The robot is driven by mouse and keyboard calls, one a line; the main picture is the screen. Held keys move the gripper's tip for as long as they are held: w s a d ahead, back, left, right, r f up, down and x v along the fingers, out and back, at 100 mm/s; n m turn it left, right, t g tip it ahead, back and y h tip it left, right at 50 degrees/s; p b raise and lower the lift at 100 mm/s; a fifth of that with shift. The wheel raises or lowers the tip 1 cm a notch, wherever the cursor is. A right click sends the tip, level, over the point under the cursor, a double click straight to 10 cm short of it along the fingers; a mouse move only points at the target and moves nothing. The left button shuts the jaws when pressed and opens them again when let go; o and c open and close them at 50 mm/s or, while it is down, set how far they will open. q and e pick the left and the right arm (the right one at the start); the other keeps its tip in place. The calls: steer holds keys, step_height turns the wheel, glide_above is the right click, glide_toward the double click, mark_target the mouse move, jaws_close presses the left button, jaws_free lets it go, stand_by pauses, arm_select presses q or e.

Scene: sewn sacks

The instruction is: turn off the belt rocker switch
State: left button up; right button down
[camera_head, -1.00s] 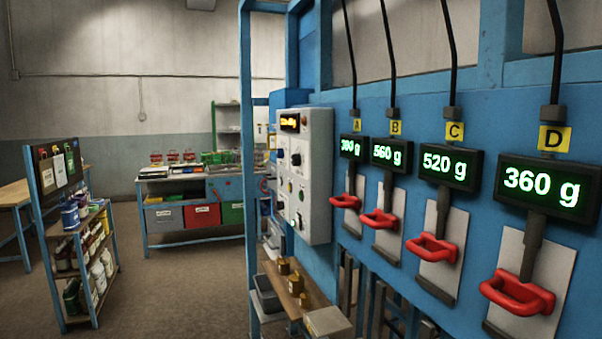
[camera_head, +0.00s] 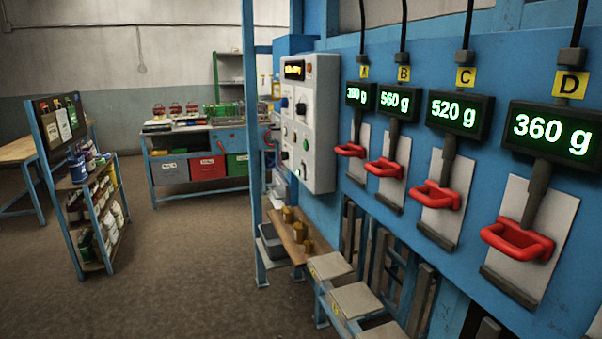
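A pale grey control box (camera_head: 309,120) is mounted on the blue machine frame, left of the scale displays. It has a small lit amber display (camera_head: 294,70) at its top and several knobs and buttons on its front. A green-lit element (camera_head: 297,172) shows near its lower edge. The controls are too small to tell which one is the belt rocker switch or how it is set. Neither of my grippers is in view.
Four-lettered stations carry green weight displays (camera_head: 551,133) and red handles (camera_head: 517,241) on the blue panel at right. A small shelf with brass weights (camera_head: 299,231) stands below the box. A rack of bottles (camera_head: 80,185) is at left. The brown floor (camera_head: 190,260) between is open.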

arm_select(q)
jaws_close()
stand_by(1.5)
